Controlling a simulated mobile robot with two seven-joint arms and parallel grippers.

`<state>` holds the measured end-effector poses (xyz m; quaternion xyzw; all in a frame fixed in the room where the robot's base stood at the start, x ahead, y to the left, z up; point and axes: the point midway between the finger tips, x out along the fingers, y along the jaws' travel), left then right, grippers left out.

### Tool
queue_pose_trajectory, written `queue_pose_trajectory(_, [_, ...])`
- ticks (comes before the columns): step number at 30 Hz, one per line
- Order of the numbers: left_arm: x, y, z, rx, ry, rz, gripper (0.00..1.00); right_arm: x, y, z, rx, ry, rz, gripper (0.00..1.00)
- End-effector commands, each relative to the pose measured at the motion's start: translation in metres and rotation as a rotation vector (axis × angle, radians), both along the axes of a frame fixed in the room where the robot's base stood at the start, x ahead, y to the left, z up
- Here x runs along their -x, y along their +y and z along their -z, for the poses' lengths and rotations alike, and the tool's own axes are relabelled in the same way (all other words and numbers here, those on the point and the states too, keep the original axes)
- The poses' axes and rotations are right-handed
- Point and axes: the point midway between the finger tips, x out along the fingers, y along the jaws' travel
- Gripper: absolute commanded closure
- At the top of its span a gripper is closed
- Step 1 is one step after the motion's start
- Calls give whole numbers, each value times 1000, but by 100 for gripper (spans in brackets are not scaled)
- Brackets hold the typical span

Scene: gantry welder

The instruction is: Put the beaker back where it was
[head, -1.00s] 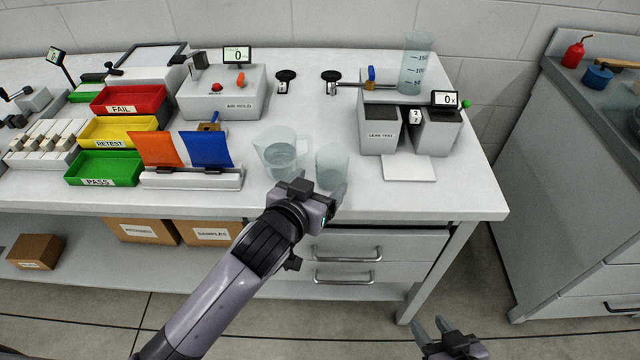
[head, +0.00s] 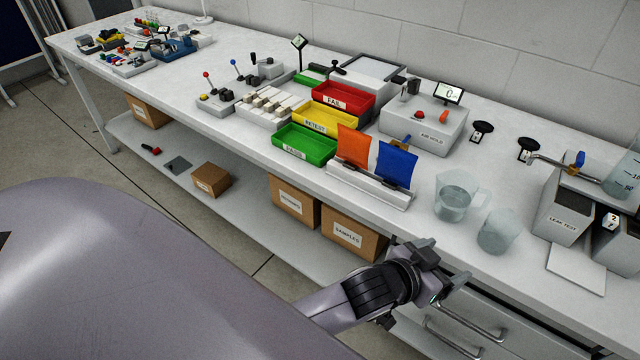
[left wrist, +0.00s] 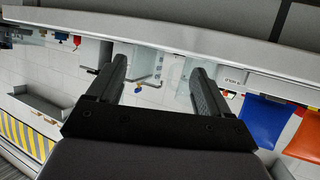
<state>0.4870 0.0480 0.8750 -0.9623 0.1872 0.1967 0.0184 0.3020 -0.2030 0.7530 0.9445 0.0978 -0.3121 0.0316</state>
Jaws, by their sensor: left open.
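A clear beaker (head: 498,232) stands upright on the bench near its front edge. A clear jug with a handle (head: 455,196) stands just to its left. A tall graduated cylinder (head: 624,174) shows at the right edge. My left gripper (head: 452,264) is open and empty in front of the bench edge, apart from the beaker. In the left wrist view the two fingers (left wrist: 160,68) are spread, with faint clear glassware beyond them that I cannot tell apart. My right gripper is out of view.
The leak test unit (head: 565,212) and a white plate (head: 576,270) are right of the beaker. Orange and blue flags in a rack (head: 370,185) stand left of the jug. The air hold box (head: 424,124) is behind. Drawer handles (head: 455,340) jut out below the bench.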

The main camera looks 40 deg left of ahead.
Motion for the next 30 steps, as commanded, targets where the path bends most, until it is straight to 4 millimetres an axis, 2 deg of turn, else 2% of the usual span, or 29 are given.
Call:
queue_pose_trajectory(1, [17,13,20,4,36,-16,20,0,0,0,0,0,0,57])
queue_pose_trajectory(6, [73,63,70,-6,117,-71,20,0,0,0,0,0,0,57])
queue_pose_trajectory(9, [109,93,92,-26,155,-105,20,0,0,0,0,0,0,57])
queue_pose_trajectory(15, [165,138,116,-80,207,-151,20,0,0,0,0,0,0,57])
queue_pose_trajectory(18, [179,150,120,-97,216,-161,20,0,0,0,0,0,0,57])
queue_pose_trajectory(21, [185,155,121,-105,220,-166,20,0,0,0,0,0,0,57])
queue_pose_trajectory(30, [185,155,122,-106,221,-165,20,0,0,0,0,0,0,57])
